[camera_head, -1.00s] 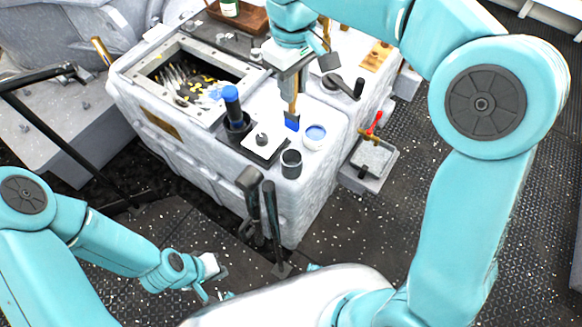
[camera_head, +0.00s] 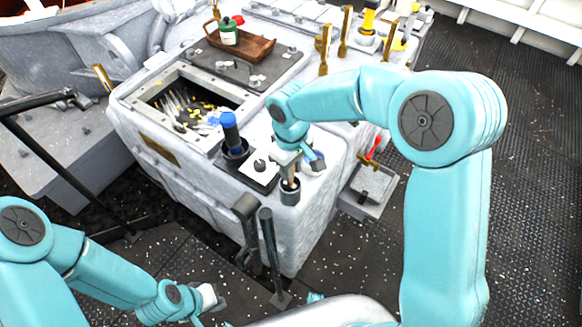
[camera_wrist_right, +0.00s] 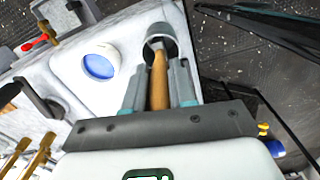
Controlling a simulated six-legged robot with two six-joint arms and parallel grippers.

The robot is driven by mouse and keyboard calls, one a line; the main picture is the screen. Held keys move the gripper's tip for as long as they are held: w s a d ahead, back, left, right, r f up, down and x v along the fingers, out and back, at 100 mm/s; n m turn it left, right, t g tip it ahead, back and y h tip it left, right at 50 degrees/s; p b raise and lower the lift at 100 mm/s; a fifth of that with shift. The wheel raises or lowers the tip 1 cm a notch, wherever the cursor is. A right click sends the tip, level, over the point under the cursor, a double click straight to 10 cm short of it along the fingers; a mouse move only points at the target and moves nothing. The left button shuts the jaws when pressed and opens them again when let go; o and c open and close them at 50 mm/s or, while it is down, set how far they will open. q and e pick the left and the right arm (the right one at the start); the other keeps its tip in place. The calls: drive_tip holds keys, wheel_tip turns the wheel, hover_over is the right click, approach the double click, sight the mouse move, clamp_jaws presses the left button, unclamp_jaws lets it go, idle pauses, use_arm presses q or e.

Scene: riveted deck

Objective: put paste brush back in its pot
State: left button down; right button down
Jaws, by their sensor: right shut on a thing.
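The paste brush has a wooden handle (camera_wrist_right: 159,82). My right gripper (camera_head: 290,176) is shut on this handle, with one finger on each side in the wrist view (camera_wrist_right: 157,78). The dark grey pot (camera_head: 290,194) stands at the near corner of the white block. In the wrist view, the brush's far end meets the mouth of the pot (camera_wrist_right: 160,38) and the blue bristles are hidden there. How deep they sit I cannot tell. My left gripper (camera_head: 212,298) is low at the left, away from the pot; its jaws are too small to read.
A white jar of blue paste (camera_wrist_right: 99,66) stands beside the pot. A blue-topped tool (camera_head: 229,132) stands in a dark holder to the left. An open bin (camera_head: 140,98) lies behind it. Black levers (camera_head: 268,245) rise in front.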

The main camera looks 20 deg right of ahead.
drive_tip(key=shift+f, duration=0.25)
drive_tip(key=shift+f, duration=0.15)
drive_tip(key=c, duration=0.9)
unclamp_jaws()
drive_tip(key=shift+c, duration=0.2)
wheel_tip(320, 180, up, 13)
drive_tip(key=shift+f+p, duration=0.2)
drive_tip(key=shift+p, duration=0.1)
